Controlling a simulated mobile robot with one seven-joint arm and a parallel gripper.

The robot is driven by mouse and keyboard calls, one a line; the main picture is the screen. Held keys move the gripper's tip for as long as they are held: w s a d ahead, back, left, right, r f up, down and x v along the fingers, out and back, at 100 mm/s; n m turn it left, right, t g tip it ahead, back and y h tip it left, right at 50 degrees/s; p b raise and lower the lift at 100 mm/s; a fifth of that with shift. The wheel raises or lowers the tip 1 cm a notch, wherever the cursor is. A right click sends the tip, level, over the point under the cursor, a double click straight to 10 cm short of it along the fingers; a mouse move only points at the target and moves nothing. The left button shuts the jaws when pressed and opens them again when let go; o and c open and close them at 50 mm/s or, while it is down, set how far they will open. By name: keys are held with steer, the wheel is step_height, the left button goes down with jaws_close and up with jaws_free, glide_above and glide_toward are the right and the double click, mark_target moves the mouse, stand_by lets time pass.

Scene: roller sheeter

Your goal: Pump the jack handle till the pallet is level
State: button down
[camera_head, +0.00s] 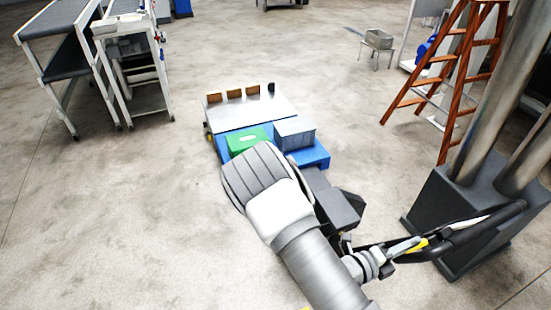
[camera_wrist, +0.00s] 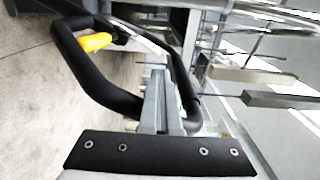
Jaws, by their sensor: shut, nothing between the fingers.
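The blue pallet (camera_head: 318,157) stands on the floor near the middle of the head view, bearing a green box (camera_head: 248,139) and a grey-blue crate (camera_head: 295,133). My arm hides its near left part, and I cannot tell whether it is level. The dark jack body (camera_head: 338,207) is on the near side of the pallet. The black jack handle (camera_head: 485,216) is a loop with a yellow lever (camera_head: 418,244); in the wrist view the handle (camera_wrist: 86,75) surrounds my gripper (camera_wrist: 158,78). My gripper is shut and empty, its fingers inside or just above the loop; contact is unclear.
A pale low platform (camera_head: 245,112) with several small blocks lies directly behind the pallet. A dark pedestal with metal columns (camera_head: 470,200) stands close on the right, near the handle. An orange ladder (camera_head: 445,75) is behind it.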

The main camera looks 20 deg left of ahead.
steer(key=s+d, duration=0.1)
steer(key=s+d+f, duration=0.1)
steer(key=shift+s+d+f+b, duration=0.3)
steer(key=shift+s+d+f+b, duration=0.5)
steer(key=shift+s+d+f, duration=0.2)
steer(key=shift+s+d, duration=0.25)
steer(key=shift+s+d+f+b, duration=0.45)
steer(key=shift+s+d+f, duration=0.25)
steer(key=shift+s+d, duration=0.2)
